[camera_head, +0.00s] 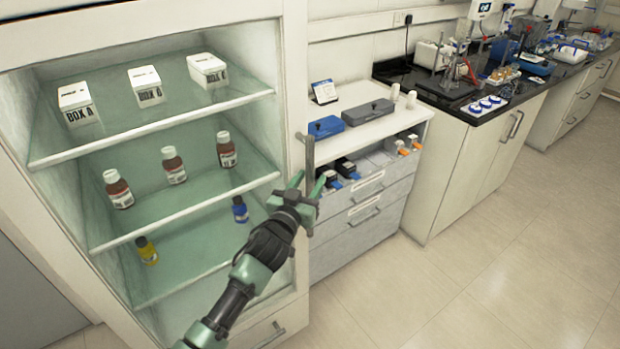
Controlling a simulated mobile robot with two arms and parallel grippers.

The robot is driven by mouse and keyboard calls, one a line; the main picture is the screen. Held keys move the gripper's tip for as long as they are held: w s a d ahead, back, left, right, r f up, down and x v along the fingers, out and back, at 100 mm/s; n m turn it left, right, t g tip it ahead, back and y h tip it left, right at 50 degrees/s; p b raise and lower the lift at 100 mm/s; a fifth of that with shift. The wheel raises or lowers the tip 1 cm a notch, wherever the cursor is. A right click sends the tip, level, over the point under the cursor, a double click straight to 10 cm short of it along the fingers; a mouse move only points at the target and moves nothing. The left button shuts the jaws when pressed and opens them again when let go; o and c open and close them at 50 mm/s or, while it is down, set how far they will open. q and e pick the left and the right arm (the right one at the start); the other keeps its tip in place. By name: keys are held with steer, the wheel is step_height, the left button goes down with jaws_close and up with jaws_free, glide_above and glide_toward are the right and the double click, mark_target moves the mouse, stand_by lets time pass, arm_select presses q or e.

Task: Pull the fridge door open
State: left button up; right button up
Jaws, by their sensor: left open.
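The fridge (140,29) fills the left of the head view, with white boxes, brown bottles and small bottles on its shelves. Its front with a white frame looks shut, and the inside shows clearly. A grey upright bar handle (310,152) stands at the right side of this frame. My left gripper (309,184) is open at the lower part of the handle. Its green fingertips show on either side of the bar; whether they touch it cannot be told. The handle's lower end is hidden by the gripper. My right gripper is not in view.
A drawer cabinet (365,224) with blue and grey cases on top stands close to the right of the handle. A black-topped lab bench (455,108) with instruments runs further right. The tiled floor (480,270) at the lower right is clear.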

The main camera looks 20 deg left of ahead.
arm_select(q)
steer(key=shift+w, duration=0.25)
steer(key=shift+c, duration=0.2)
jaws_close()
stand_by(1.1)
